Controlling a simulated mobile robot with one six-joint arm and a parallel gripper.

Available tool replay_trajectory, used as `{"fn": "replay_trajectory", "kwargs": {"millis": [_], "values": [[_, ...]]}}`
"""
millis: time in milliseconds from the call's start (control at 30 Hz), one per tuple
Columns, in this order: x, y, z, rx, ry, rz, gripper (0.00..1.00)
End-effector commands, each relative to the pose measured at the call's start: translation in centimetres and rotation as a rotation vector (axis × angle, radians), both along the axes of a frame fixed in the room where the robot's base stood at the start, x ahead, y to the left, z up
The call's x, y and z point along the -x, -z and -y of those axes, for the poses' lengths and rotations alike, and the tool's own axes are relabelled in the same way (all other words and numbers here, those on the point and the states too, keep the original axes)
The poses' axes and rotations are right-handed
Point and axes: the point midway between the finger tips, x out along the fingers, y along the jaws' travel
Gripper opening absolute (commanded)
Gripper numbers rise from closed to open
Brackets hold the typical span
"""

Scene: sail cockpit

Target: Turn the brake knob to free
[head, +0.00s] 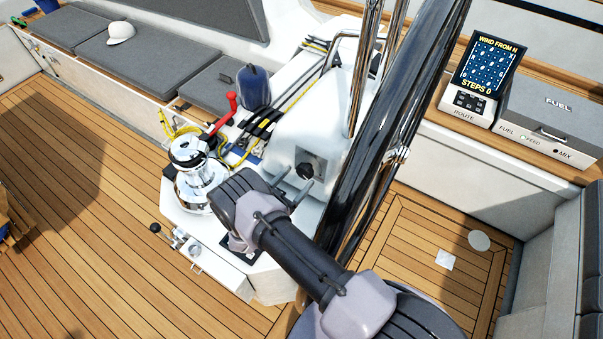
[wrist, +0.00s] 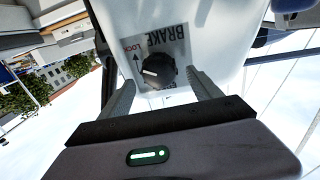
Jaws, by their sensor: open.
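The brake knob (wrist: 158,72) is round and black, on a pale plate marked BRAKE (wrist: 168,36) with LOCK beside an arrow at the left. A second word at the plate's lower edge is partly hidden. The knob's white line points left in the wrist view; I cannot tell exactly which mark it meets. In the head view the knob (head: 305,170) sits on the side of the white pedestal (head: 335,125). My gripper (head: 300,181) is open in front of it. In the wrist view its fingers stand on either side of the knob, apart from it.
Shiny poles (head: 366,70) rise beside my arm. Ropes and a blue bag (head: 254,86) lie behind. A route screen (head: 487,64) and fuel box (head: 550,115) are at right.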

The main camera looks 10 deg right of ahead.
Motion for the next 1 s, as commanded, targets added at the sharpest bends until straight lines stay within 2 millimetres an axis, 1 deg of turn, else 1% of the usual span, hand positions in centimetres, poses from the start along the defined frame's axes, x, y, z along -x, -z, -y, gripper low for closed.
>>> {"fn": "replay_trajectory", "kwargs": {"millis": [33,100,200,500,567,700,767,800,833,1000], "values": [[-0.5,0.0,0.7,-0.001,0.002,0.001,0.73],[-1.2,0.0,1.4,-0.001,0.003,0.001,0.73],[-1.7,0.0,2.0,-0.001,0.001,0.001,0.73],[-2.0,0.0,2.3,0.000,0.000,0.000,0.73],[-2.0,0.0,2.3,0.000,0.000,0.000,0.63],[-2.0,0.0,2.3,0.000,0.000,0.000,0.36],[-2.0,0.0,2.3,0.000,0.000,0.000,0.24],[-2.0,0.0,2.3,0.000,0.000,0.000,0.16],[-2.0,0.0,2.3,0.000,0.000,0.000,0.12],[-2.0,0.0,2.3,0.007,0.000,-0.007,0.12]]}}
